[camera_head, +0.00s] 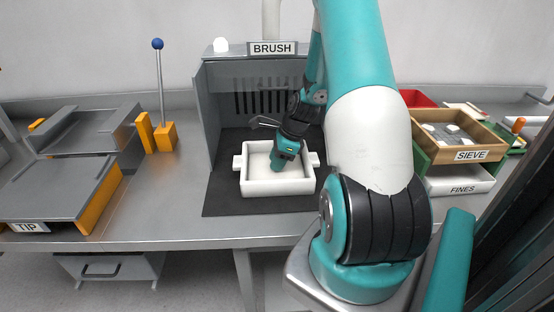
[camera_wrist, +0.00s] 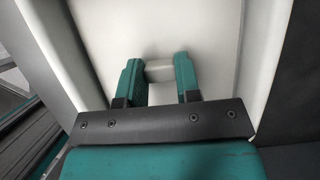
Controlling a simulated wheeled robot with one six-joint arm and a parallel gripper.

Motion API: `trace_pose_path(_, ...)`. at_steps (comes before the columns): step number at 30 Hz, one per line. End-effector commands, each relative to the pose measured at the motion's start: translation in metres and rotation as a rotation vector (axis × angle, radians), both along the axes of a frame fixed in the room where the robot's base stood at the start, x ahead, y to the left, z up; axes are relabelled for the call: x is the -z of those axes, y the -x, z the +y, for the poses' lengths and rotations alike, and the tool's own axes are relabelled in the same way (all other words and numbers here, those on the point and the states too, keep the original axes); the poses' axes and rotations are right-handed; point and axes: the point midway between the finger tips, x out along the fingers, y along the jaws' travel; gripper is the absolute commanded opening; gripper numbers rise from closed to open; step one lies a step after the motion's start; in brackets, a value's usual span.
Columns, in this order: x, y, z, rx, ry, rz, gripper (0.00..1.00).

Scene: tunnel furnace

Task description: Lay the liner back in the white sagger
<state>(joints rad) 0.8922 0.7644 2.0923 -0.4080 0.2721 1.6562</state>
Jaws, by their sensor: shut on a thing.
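The white sagger (camera_head: 278,188), a square box with side lugs, stands on a dark mat in the booth marked BRUSH. Its pale walls also show in the wrist view (camera_wrist: 264,60). My gripper (camera_head: 277,168) reaches down inside the sagger. In the wrist view its two teal fingers (camera_wrist: 157,68) are shut on a small white block, which looks like the grip of the liner (camera_wrist: 195,28). The liner appears as a flat white sheet within the walls. I cannot tell whether it rests on the sagger floor, since both are white.
The grey booth (camera_head: 204,120) walls the sagger in at left and back. A blue-knobbed lever (camera_head: 159,75) and the TIP station (camera_head: 60,190) are at left. The wooden SIEVE tray (camera_head: 470,155) over the FINES box (camera_head: 460,186) is at right. The bench front is clear.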

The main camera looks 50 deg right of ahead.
Motion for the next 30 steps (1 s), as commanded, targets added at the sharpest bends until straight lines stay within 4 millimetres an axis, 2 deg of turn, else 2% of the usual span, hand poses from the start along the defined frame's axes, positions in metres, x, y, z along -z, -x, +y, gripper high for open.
trace_pose_path(10,0.005,0.0,0.0,0.0,0.0,0.0,0.08)
trace_pose_path(11,0.005,0.0,0.0,0.0,0.0,0.0,0.33)
trace_pose_path(14,0.005,0.0,0.0,0.0,0.0,0.0,0.56)
trace_pose_path(15,0.005,0.0,0.0,0.0,0.0,0.0,0.61)
trace_pose_path(25,0.001,0.001,-0.001,0.001,0.001,-0.001,0.61)
trace_pose_path(30,-0.022,0.008,-0.009,0.002,0.005,-0.003,0.61)
